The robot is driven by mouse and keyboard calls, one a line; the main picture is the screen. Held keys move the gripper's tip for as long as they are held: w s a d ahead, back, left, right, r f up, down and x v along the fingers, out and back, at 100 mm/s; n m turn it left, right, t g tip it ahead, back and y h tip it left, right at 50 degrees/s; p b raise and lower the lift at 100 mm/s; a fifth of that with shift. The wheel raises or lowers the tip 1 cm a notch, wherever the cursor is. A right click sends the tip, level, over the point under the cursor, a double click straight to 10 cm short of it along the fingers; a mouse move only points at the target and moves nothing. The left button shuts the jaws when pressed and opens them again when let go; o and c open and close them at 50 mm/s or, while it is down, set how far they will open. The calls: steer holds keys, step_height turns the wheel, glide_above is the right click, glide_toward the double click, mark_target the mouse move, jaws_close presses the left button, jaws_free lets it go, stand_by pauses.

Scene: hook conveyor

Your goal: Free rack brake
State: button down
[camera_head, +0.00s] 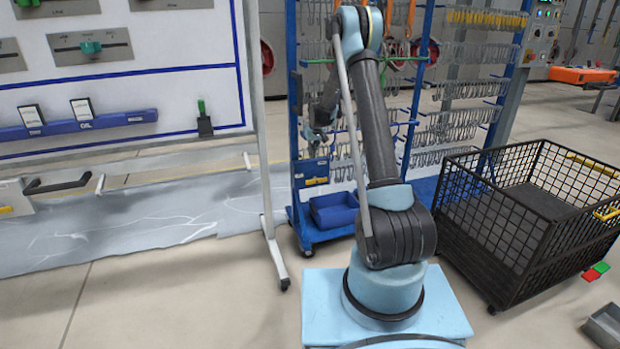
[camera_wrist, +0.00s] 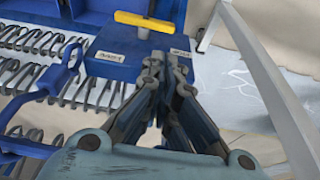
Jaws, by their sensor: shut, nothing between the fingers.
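The blue rack (camera_head: 293,75) stands behind my arm, with many metal hooks hanging in rows; the hooks (camera_wrist: 85,95) also show in the wrist view. Low on its left post is a blue box (camera_head: 309,168) with a yellow bar (camera_head: 316,181). In the wrist view the yellow bar (camera_wrist: 145,22) lies crosswise just beyond the labelled blue box (camera_wrist: 122,58). My gripper (camera_wrist: 165,62) is shut and empty, with its fingertips over the box's right end, near the yellow bar; contact cannot be told. In the head view my gripper (camera_head: 318,138) is small, just above the box.
A blue bin (camera_head: 333,212) sits on the rack's base. A black wire cart (camera_head: 500,240) stands at right. A white board on a wheeled frame (camera_head: 262,150) stands close at left. A grey sheet (camera_head: 120,225) covers floor there; the front-left floor is clear.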

steer(key=shift+w+a+f, duration=0.1)
steer(key=shift+w+f, duration=0.1)
steer(key=shift+f, duration=0.05)
glide_toward(309, 174)
steer(key=f, duration=0.4)
steer(key=s+f, duration=0.1)
steer(key=f, duration=0.1)
steer(key=shift+a+f, duration=0.2)
steer(key=shift+f, duration=0.7)
steer(key=shift+a, duration=0.1)
steer(key=shift+a, duration=0.25)
steer(key=shift+d, duration=0.1)
